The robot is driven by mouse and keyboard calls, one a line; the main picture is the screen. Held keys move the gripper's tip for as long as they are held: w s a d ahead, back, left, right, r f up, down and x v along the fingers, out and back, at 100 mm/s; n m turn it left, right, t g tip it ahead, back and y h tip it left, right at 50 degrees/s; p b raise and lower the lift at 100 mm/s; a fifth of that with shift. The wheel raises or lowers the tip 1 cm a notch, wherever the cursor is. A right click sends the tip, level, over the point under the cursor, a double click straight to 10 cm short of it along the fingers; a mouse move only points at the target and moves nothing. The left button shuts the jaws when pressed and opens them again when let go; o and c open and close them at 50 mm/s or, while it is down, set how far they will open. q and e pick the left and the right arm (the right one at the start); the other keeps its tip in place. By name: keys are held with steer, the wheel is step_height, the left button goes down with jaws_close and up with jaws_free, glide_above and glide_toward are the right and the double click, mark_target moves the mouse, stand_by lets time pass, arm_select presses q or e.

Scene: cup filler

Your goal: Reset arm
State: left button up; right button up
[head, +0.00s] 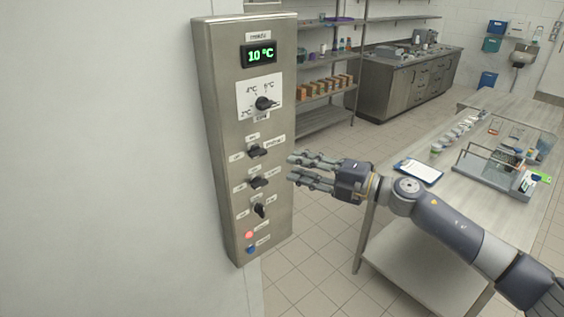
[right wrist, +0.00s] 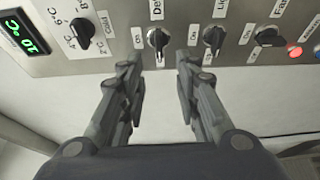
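The grey control panel (head: 215,150) stands at left centre in the head view, its display (head: 258,54) reading 10 °C. Below are a temperature dial (head: 264,103) and three black knobs: upper (head: 257,151), middle (head: 258,183) and lower (head: 259,210). My right gripper (head: 292,167) is open and empty at the panel's right side. In the right wrist view its fingers (right wrist: 159,68) are spread, pointing at the panel; one knob (right wrist: 157,39) shows between and beyond the fingertips, seemingly apart from them. My left gripper is not in view.
A red light (head: 249,235) and a blue button (head: 250,249) sit low on the panel. A steel table (head: 405,190) with a clipboard (head: 418,171), cups and a tray stands right, beneath my right arm. Shelves (head: 325,122) stand behind. The floor between panel and table is clear.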

steer(key=shift+v, duration=1.05)
